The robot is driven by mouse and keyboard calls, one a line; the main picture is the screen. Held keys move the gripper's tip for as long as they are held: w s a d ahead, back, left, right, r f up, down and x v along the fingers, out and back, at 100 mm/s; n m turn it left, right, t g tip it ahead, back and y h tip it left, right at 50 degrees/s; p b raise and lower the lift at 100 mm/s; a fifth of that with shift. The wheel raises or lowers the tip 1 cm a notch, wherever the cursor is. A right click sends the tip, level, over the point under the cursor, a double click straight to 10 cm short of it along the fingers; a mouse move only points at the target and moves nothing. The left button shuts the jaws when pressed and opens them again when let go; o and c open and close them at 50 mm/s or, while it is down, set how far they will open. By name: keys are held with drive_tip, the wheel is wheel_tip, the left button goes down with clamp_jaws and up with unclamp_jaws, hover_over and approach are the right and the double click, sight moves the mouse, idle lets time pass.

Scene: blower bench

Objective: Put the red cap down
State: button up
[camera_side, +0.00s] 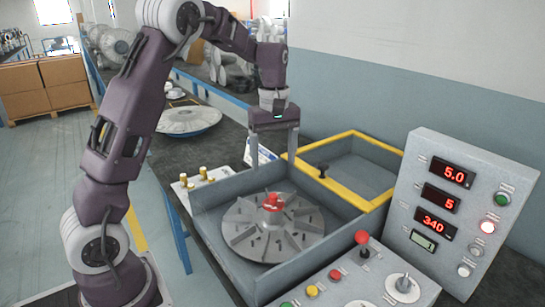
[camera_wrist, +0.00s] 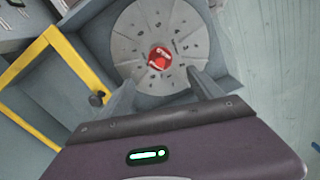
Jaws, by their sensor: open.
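The red cap (camera_side: 272,201) sits at the centre of the grey finned disc (camera_side: 246,214), which lies in a grey open box. In the wrist view the red cap (camera_wrist: 160,58) shows from above on the disc's hub, with the disc (camera_wrist: 190,24) around it. My gripper (camera_side: 275,162) is open and points down above the disc. Its fingers are spread apart with nothing between them. In the wrist view the gripper's fingertips (camera_wrist: 161,82) show on either side, below the cap in the picture, and the cap is apart from them.
A yellow-rimmed tray (camera_side: 330,139) adjoins the box, with a dark knob (camera_side: 323,168) near its edge. A control panel (camera_side: 440,215) with red displays stands at the right. A red-knobbed lever (camera_side: 362,240) rises in front. Small brass pieces (camera_side: 203,173) stand on a plate at the left.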

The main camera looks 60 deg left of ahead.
drive_tip(key=s+d+r+m+t, duration=0.2)
drive_tip(key=s+d+r+m, duration=0.2)
drive_tip(key=s+d+r, duration=0.35)
drive_tip(key=s+d+m+t, duration=0.1)
drive_tip(key=s+d+m, duration=0.2)
drive_tip(key=s, duration=0.6)
drive_tip(key=s+d+m+t, duration=0.2)
drive_tip(key=s+d+m, duration=0.2)
drive_tip(key=s+m, duration=0.3)
drive_tip(key=shift+s+m+t, duration=0.3)
drive_tip(key=shift+s+m, duration=0.1)
drive_tip(key=shift+s, duration=0.55)
